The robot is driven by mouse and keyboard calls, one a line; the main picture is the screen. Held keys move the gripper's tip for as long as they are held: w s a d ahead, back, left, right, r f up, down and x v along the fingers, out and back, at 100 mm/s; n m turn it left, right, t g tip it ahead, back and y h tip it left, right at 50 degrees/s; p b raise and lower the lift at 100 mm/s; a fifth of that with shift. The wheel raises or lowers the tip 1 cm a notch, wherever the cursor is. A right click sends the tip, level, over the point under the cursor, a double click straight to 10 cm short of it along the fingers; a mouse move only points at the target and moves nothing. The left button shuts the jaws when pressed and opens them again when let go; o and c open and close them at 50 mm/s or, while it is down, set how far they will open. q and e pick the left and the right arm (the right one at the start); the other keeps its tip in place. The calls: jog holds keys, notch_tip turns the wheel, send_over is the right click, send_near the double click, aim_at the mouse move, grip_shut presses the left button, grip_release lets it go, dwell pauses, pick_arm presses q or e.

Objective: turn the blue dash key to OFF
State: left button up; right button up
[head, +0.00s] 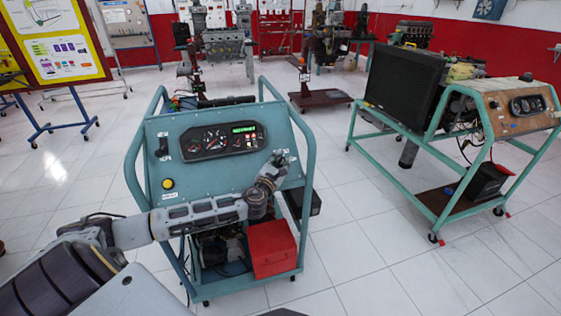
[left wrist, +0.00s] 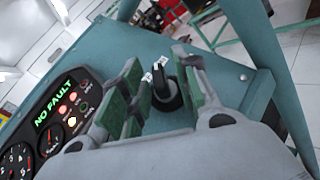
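The blue dash panel (head: 172,132) is on a teal wheeled engine trainer in front of me. My left gripper (head: 281,157) is at the right side of this panel and hides the key in the head view. In the left wrist view the dark key (left wrist: 161,85) stands in a round black switch on the panel. Small white labels (left wrist: 147,77) lie beside it, too small to read. The fingers of my left gripper (left wrist: 159,72) are open, one on each side of the key, with visible gaps. My right gripper is not in view.
The gauge cluster (head: 222,140) has a lit green display, reading "NO FAULT" in the left wrist view. A yellow button (head: 168,184) and a black switch (head: 163,147) are at the panel's left. The teal tube frame (head: 308,150) rises beside the gripper. A second trainer (head: 460,110) stands right.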

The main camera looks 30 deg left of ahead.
pick_arm(q)
jog(key=c, duration=0.5)
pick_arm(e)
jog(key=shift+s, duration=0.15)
